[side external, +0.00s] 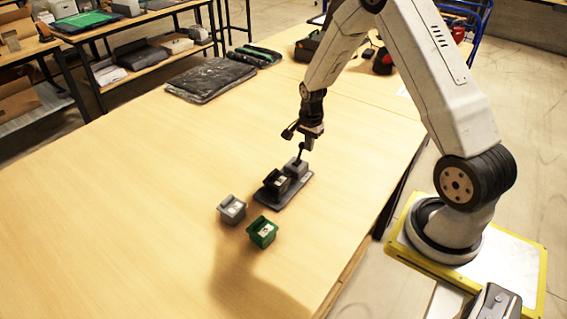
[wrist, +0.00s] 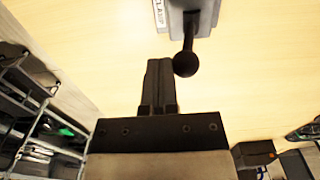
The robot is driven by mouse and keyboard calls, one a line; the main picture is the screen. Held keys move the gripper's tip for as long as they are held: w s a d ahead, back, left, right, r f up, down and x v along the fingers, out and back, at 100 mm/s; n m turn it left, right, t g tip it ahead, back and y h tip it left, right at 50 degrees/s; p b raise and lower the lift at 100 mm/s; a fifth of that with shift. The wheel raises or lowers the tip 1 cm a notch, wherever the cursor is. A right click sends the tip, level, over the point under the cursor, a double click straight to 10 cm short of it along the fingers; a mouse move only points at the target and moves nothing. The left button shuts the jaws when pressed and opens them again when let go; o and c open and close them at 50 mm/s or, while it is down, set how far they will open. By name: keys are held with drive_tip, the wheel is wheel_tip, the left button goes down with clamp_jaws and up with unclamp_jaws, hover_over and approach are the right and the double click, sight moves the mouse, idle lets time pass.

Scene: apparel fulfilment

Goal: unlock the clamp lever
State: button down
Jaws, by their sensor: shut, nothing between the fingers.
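The clamp lever is a black rod with a ball knob (wrist: 186,62). In the side view the lever (side external: 299,154) stands up from the grey clamp (side external: 296,168) at the far end of a dark base plate (side external: 292,194). In the wrist view the clamp body (wrist: 208,8) is cut off by the top edge, with a white "CLAMP" label beside it. My gripper (side external: 309,147) is above the clamp, close by the knob. In the wrist view its fingers (wrist: 160,64) are shut and empty, just left of the knob; I cannot tell whether they touch it.
A dark block (side external: 276,182) sits on the plate beside the clamp. Bagged dark garments (side external: 210,77) lie at the back. The table's left part is clear.

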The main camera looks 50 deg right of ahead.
drive_tip(key=shift+w+r, duration=0.1)
drive_tip(key=shift+w, duration=0.35)
drive_tip(key=shift+w, duration=0.95)
drive_tip(key=shift+w, duration=0.55)
drive_tip(key=shift+s+r, duration=0.35)
drive_tip(key=shift+r, duration=0.8)
drive_tip(key=shift+s+r, duration=0.35)
drive_tip(key=shift+r, duration=0.75)
drive_tip(key=shift+s+r, duration=0.35)
drive_tip(key=shift+r, duration=0.8)
